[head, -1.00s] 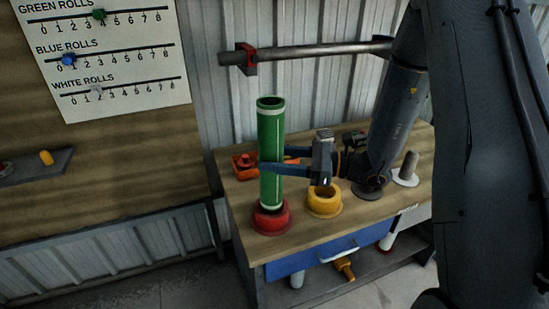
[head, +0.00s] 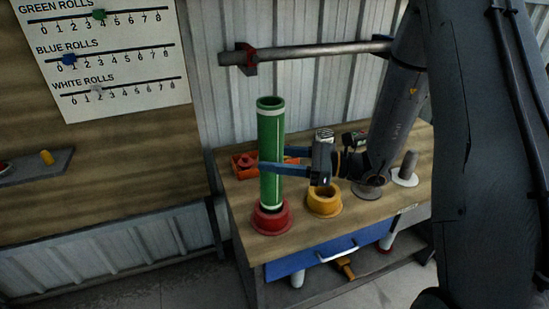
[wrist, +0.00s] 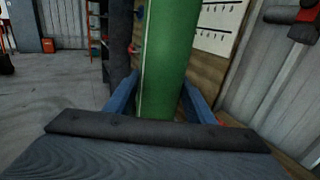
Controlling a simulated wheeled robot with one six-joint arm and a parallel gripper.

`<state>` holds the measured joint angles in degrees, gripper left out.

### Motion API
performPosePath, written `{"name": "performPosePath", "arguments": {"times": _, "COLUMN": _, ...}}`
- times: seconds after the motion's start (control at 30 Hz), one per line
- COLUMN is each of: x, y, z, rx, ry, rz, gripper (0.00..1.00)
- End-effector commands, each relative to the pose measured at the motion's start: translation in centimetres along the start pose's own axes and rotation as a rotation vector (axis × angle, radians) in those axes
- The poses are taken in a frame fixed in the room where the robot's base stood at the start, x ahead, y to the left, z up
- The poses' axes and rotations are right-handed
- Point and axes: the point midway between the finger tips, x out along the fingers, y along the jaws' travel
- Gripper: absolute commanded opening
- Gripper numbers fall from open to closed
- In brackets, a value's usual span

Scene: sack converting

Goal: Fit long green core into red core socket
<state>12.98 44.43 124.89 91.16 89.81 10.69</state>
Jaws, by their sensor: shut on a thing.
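The long green core (head: 271,140) stands upright at the left end of the workbench, with its lower end at the red core socket (head: 271,216). Its bottom edge is hidden by the socket's rim, so I cannot tell how deep it sits. My gripper (head: 270,170) has blue fingers and is shut around the core below its middle, reaching in from the right. In the wrist view the core (wrist: 168,60) rises between the two blue fingers.
A yellow socket (head: 323,203) stands right of the red one, below my gripper. An orange item (head: 245,165) lies behind the core. A grey peg on a white base (head: 408,170) stands at the right. A bar (head: 310,52) runs along the wall above.

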Motion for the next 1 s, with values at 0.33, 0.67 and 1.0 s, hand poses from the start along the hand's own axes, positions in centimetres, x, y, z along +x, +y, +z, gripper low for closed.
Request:
{"name": "performPosePath", "arguments": {"times": 0.33, "x": 0.0, "y": 0.0, "z": 0.0, "rx": -0.001, "ry": -0.001, "rz": 0.0, "gripper": 0.08}}
{"name": "performPosePath", "arguments": {"times": 0.67, "x": 0.0, "y": 0.0, "z": -0.6, "rx": 0.0, "ry": -0.001, "rz": 0.0, "gripper": 0.08}}
{"name": "performPosePath", "arguments": {"times": 1.0, "x": 0.0, "y": 0.0, "z": -1.3, "rx": 0.0, "ry": -0.001, "rz": 0.0, "gripper": 0.08}}
